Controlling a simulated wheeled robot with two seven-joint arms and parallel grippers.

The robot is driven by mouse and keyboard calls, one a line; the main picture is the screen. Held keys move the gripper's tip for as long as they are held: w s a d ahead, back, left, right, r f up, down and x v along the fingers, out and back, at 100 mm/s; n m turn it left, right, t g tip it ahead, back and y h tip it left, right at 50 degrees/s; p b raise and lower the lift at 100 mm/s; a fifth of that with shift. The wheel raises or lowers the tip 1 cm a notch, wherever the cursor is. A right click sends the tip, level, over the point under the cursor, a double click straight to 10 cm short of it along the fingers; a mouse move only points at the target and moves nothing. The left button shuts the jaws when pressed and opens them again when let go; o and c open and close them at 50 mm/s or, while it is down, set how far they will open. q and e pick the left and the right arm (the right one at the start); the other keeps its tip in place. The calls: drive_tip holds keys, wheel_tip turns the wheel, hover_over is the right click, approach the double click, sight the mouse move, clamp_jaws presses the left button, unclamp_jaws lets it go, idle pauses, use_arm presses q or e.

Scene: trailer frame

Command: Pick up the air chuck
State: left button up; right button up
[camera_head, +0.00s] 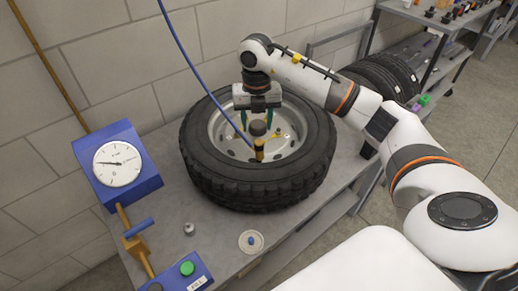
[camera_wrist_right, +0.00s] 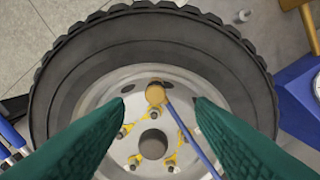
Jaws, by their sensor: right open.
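The air chuck (camera_head: 259,151) is a small brass piece on the end of a thin blue hose (camera_head: 196,72). It lies at the near side of the grey wheel hub, inside the tyre (camera_head: 240,190). In the right wrist view the air chuck (camera_wrist_right: 155,94) shows between and just beyond my green fingertips. My right gripper (camera_head: 257,126) points down over the wheel, open, with nothing between its fingers; its fingers (camera_wrist_right: 158,101) are spread wide in the wrist view. I cannot tell its exact height above the chuck. My left gripper is not in view.
The tyre lies flat on a grey bench (camera_head: 203,262). A blue gauge box (camera_head: 118,164) with brass pipe stands at the left, and a blue box with a green button (camera_head: 186,268) is in front. A small round dish (camera_head: 251,241) lies nearby. More tyres (camera_head: 382,76) are behind.

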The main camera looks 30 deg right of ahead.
sight(259, 149)
drive_tip(key=shift+s+d+f, duration=0.1)
drive_tip(key=shift+d+f, duration=0.15)
drive_tip(key=shift+d, duration=0.15)
wheel_tip(259, 149, down, 6)
drive_tip(key=shift+r+p, duration=0.1)
drive_tip(key=shift+p, duration=0.5)
wheel_tip(259, 149, down, 4)
drive_tip(key=shift+f+p, duration=0.1)
drive_tip(key=shift+p, duration=0.6)
drive_tip(key=shift+w+f, duration=0.2)
drive_tip(key=shift+f, duration=0.4)
clamp_jaws()
